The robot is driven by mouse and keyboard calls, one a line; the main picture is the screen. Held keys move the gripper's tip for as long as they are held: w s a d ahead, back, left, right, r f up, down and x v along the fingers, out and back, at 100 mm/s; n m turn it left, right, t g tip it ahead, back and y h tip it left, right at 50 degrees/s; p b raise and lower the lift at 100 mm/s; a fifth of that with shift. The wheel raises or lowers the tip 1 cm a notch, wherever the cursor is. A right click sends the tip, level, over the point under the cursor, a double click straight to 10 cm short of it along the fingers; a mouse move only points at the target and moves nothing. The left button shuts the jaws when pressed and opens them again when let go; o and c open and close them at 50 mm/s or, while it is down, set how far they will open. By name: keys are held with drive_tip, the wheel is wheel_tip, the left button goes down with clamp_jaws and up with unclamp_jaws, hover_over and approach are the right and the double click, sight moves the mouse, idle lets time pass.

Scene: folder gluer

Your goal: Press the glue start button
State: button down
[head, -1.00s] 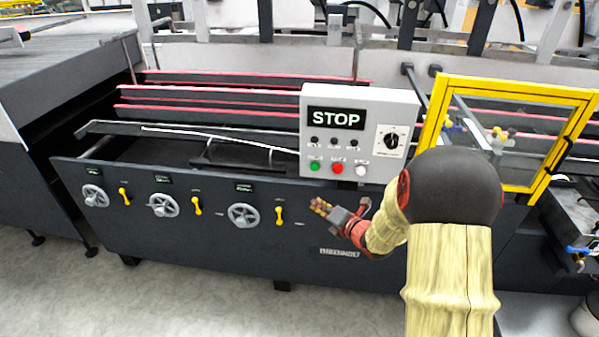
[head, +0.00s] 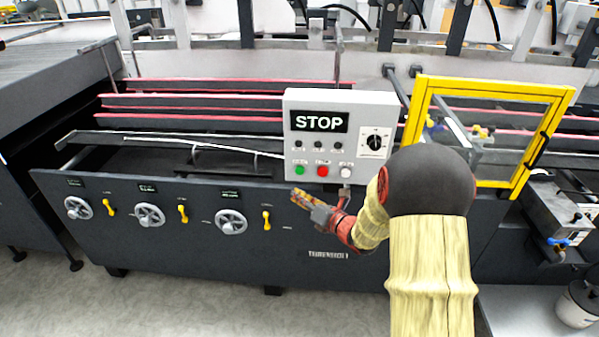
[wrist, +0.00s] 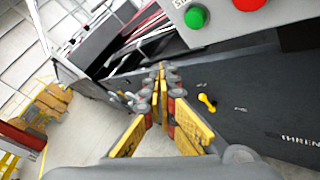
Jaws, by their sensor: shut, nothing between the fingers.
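The control box (head: 342,103) is light grey with a black STOP display (head: 319,121). Along its lower edge are a green button (head: 299,170), a red button (head: 322,171) and a white button (head: 346,172). The small labels are too blurred to read surely. My gripper (head: 296,194) is shut and empty, a little below the green button and apart from it. In the wrist view, my gripper's fingertips (wrist: 162,68) meet below and left of the green button (wrist: 196,17). The red button (wrist: 248,3) is cut by the top edge there.
A black rotary knob (head: 375,142) is on the box's right side. The dark machine front carries handwheels (head: 231,221) and yellow levers (head: 266,219) left of my gripper. A yellow-framed guard (head: 416,107) stands to the right. The floor in front is clear.

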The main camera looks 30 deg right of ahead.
drive_tip(key=w+d, duration=0.4)
drive_tip(key=w, duration=0.2)
drive_tip(key=shift+w+d+b, duration=0.6)
drive_tip(key=shift+w+b, duration=0.15)
drive_tip(key=shift+b, duration=0.35)
idle(2.3)
drive_tip(key=shift+s+a, duration=0.1)
drive_tip(key=shift+s+a+b, duration=0.45)
drive_tip(key=shift+s+b, duration=0.1)
drive_tip(key=shift+s, duration=0.1)
drive_tip(key=s+a, duration=0.1)
drive_tip(key=s+a+b, duration=0.1)
drive_tip(key=s+b, duration=0.1)
drive_tip(key=s, duration=0.1)
drive_tip(key=shift+s+a, duration=0.1)
drive_tip(key=shift+a, duration=0.3)
idle(0.9)
